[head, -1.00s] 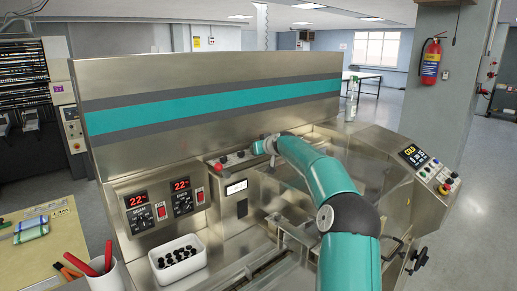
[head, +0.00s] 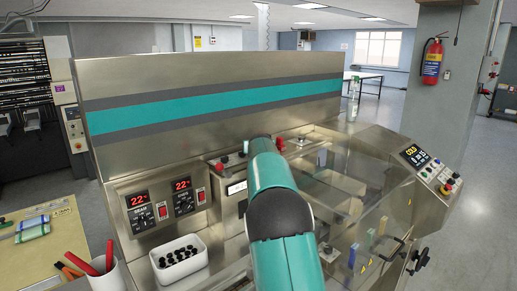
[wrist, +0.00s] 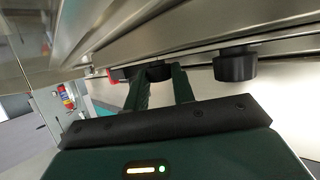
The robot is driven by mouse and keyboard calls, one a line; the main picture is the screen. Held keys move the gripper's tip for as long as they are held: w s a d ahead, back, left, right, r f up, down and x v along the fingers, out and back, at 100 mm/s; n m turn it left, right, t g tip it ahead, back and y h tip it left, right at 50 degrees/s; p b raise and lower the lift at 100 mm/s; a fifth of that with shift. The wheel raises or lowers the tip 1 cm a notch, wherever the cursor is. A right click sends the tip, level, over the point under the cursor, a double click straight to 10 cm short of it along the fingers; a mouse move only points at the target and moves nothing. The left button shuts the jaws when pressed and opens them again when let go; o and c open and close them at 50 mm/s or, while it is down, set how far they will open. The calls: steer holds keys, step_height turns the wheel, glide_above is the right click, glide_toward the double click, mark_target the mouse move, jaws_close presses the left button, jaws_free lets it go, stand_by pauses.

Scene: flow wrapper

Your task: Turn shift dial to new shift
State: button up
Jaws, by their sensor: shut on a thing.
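In the wrist view, my gripper (wrist: 160,84) has its two dark fingers closed about a black knob (wrist: 158,72) on the machine's metal panel. Only part of that knob shows between the fingers. I cannot read any marks that show whether it is the shift dial or where it points. A second black knob (wrist: 235,65) sits apart on the panel to the right, clear of the fingers. In the head view, my teal arm hides the gripper and the held knob.
A red button (head: 280,143) is close beside the held knob; it also shows in the wrist view (wrist: 118,73). Two red displays (head: 181,184), a white tray of black pieces (head: 180,258) and a clear cover (head: 350,185) surround the arm. A button console (head: 430,170) stands right.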

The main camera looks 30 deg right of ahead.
steer(key=shift+f+m+g, duration=0.1)
steer(key=shift+m+g, duration=0.2)
stand_by(0.4)
steer(key=o, duration=0.7)
steer(key=v, duration=1.3)
steer(key=shift+s+a, duration=0.3)
steer(key=shift+a, duration=0.15)
